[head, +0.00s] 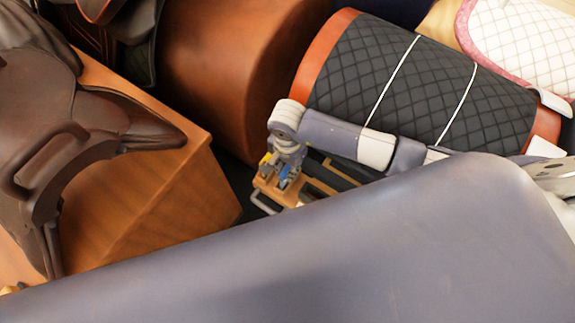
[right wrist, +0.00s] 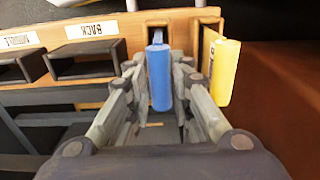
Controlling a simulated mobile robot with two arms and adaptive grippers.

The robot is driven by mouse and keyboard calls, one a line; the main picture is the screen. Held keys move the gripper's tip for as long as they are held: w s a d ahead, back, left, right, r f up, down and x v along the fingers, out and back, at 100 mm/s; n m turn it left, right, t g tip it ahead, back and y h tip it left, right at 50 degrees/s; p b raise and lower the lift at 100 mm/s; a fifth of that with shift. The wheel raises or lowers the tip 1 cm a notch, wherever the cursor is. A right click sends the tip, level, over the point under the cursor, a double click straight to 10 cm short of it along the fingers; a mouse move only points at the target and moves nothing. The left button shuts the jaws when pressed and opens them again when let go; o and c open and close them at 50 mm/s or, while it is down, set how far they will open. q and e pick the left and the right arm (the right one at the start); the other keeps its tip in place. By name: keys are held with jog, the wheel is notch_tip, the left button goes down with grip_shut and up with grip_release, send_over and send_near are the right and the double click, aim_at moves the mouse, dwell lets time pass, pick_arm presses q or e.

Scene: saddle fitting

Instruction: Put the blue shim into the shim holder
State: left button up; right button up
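The blue shim (right wrist: 160,80) stands upright between the fingers of my right gripper (right wrist: 160,75), which looks shut on it. In the head view the right gripper (head: 286,160) points down over a wooden holder (head: 270,187), with the blue shim (head: 284,172) just below it. In the right wrist view the wooden holder (right wrist: 118,48) has dark slots, one labelled BACK and one partly readable as MIDDLE. The blue shim is in front of a narrow dark opening right of BACK; whether it touches the holder I cannot tell. My left gripper is not in view.
A yellow shim (right wrist: 222,72) is just right of the right gripper; it also shows in the head view (head: 266,160). A brown saddle (head: 50,150) on a wooden block (head: 165,200) stands left. A black quilted pad (head: 420,80) lies behind my right arm.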

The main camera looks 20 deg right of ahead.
jog(key=shift+o, duration=1.2)
jog(key=shift+r, duration=0.1)
notch_tip(320, 180, up, 12)
